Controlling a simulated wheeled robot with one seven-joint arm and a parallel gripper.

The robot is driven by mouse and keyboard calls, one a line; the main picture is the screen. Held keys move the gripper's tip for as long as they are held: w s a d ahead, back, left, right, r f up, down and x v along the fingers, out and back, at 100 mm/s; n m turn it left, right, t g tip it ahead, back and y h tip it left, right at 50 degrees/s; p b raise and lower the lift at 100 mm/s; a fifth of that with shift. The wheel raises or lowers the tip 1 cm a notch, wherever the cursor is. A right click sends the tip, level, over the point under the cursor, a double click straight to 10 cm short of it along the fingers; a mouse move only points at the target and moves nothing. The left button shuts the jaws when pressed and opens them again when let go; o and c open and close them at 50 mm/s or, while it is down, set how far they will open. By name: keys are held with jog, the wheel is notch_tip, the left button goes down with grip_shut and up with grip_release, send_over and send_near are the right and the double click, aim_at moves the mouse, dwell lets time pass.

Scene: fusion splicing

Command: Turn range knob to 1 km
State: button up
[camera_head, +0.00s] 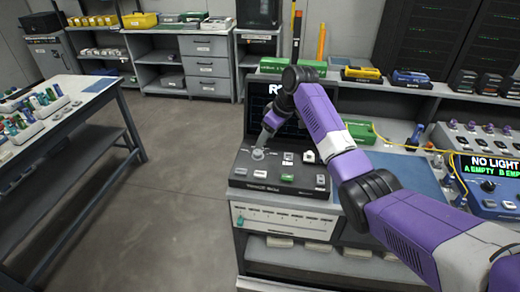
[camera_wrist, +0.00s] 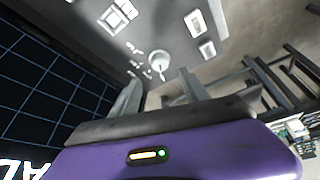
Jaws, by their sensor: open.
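The range knob (camera_head: 258,154) is a pale round knob at the upper left of the dark sloped panel (camera_head: 240,178) of a bench instrument. In the wrist view the knob (camera_wrist: 158,63) shows just beyond and between my fingertips. My gripper (camera_head: 266,137) is open, close above the knob with its fingers pointing down at it. In the wrist view the two fingers of my gripper (camera_wrist: 162,88) stand apart. I cannot tell whether they touch the knob. The knob's scale marks are too small to read. The instrument's dark screen (camera_head: 258,106) is partly hidden by my arm.
Several buttons, one green (camera_head: 287,177), sit right of the knob. A green box (camera_head: 360,131) lies behind my arm. A blue tester (camera_head: 490,188) reading "NO LIGHT" stands at the right. A side table (camera_head: 60,115) stands at the left, with clear floor between.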

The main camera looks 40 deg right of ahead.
aim_at(259, 152)
jog(key=shift+x, duration=3.8)
jog(key=shift+s, duration=0.1)
grip_shut()
